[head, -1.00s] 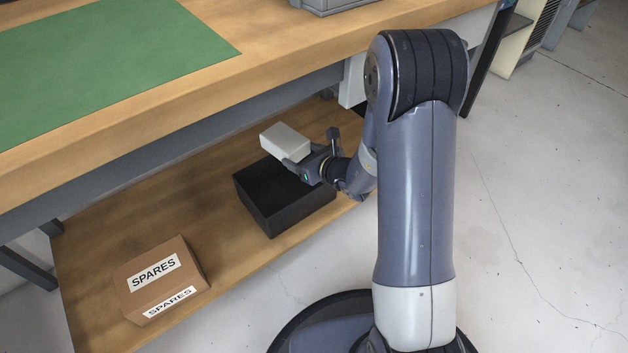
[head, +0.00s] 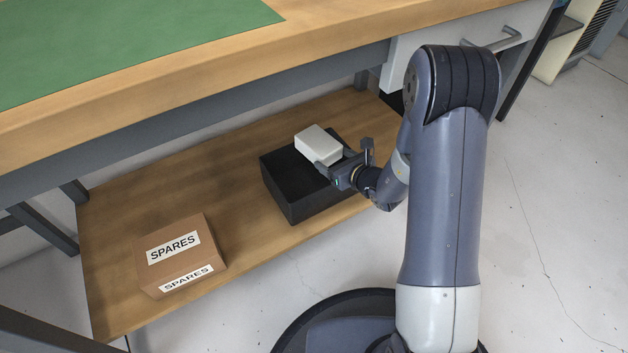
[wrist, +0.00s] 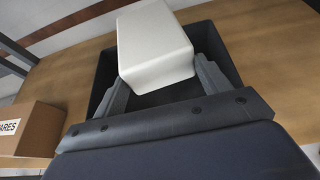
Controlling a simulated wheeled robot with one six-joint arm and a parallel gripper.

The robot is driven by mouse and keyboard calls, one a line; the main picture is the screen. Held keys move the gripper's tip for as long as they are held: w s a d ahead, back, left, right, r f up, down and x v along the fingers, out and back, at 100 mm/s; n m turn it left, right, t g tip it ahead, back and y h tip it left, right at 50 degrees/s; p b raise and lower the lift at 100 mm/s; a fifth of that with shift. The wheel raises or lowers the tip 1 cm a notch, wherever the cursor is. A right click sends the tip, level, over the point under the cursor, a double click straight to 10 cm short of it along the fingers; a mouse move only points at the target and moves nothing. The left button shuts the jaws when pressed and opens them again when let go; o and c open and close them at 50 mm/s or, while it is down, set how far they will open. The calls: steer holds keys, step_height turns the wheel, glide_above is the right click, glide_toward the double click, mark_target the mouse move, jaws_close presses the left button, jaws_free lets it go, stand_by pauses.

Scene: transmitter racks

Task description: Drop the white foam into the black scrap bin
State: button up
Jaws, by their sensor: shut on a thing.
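The white foam (head: 318,144) is a pale block held in my gripper (head: 335,163), which is shut on it. The black scrap bin (head: 292,199) stands on the lower wooden shelf, and the foam is over its opening. In the wrist view the foam (wrist: 153,42) sits between the two fingers of my gripper (wrist: 158,75). The bin (wrist: 218,52) shows behind and around it, with its dark inside partly hidden by the foam and fingers.
A cardboard box labelled SPARES (head: 182,262) sits on the lower shelf (head: 240,240) left of the bin, with bare shelf between them. The workbench top (head: 330,35) with a green mat (head: 130,40) overhangs the shelf. A drawer (head: 440,45) hangs at the right.

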steer(key=o, duration=1)
steer(key=p+v, duration=0.3)
steer(key=v, duration=0.8)
steer(key=shift+f, duration=0.1)
steer(key=b+x, duration=0.3)
steer(key=x, duration=0.7)
steer(key=shift+w+a+f, duration=0.1)
steer(key=r, duration=0.1)
steer(key=r+p, duration=0.2)
steer(key=shift+w+a+r, duration=0.15)
steer(key=shift+w+r, duration=0.05)
steer(key=shift+w, duration=0.05)
steer(key=shift+r+p, duration=0.6)
steer(key=shift+r, duration=0.1)
